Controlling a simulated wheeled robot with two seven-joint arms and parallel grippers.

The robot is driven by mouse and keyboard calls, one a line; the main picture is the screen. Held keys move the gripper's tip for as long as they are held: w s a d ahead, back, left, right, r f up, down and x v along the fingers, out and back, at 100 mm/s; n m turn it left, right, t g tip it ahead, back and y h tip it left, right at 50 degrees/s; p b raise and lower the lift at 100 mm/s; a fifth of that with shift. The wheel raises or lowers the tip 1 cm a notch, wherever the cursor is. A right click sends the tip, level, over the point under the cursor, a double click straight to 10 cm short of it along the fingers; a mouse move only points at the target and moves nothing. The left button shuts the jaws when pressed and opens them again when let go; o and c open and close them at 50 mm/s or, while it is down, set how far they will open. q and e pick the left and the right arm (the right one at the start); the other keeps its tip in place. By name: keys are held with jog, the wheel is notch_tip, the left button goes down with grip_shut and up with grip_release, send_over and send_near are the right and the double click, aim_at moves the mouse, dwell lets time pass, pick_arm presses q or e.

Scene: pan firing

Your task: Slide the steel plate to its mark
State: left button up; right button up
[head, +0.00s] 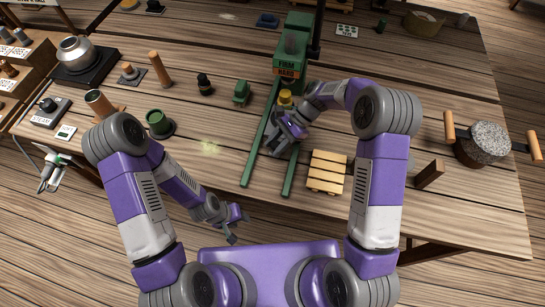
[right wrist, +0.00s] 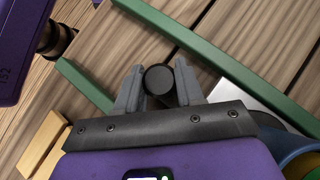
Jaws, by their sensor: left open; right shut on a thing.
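The steel plate shows as a pale metal patch (right wrist: 232,92) between two green rails (right wrist: 225,60) in the right wrist view. In the head view my right gripper (head: 284,134) hides most of it between the rails (head: 258,135). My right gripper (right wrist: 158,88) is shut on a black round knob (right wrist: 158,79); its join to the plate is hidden. A yellow item (head: 285,97) stands between the rails just beyond my right gripper. My left gripper (head: 234,225) is open and empty near the table's front edge, left of the rails. I cannot make out the mark.
A green machine (head: 294,45) stands at the rails' far end. A slatted wooden stand (head: 327,172) is right of the rails. A dark wooden block (head: 430,174) and a grey stone drum (head: 483,144) stand farther right. A green cup (head: 158,123) is on the left.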

jog(key=shift+w+d+r, duration=0.15)
jog(key=shift+w, duration=1.2)
jog(key=o, duration=1.1)
jog(key=shift+d, duration=0.1)
jog(key=shift+d, duration=0.1)
jog(key=p+v, duration=0.1)
jog(key=v, duration=0.6)
jog(key=shift+w+d+p, duration=0.1)
jog(key=shift+p, duration=0.25)
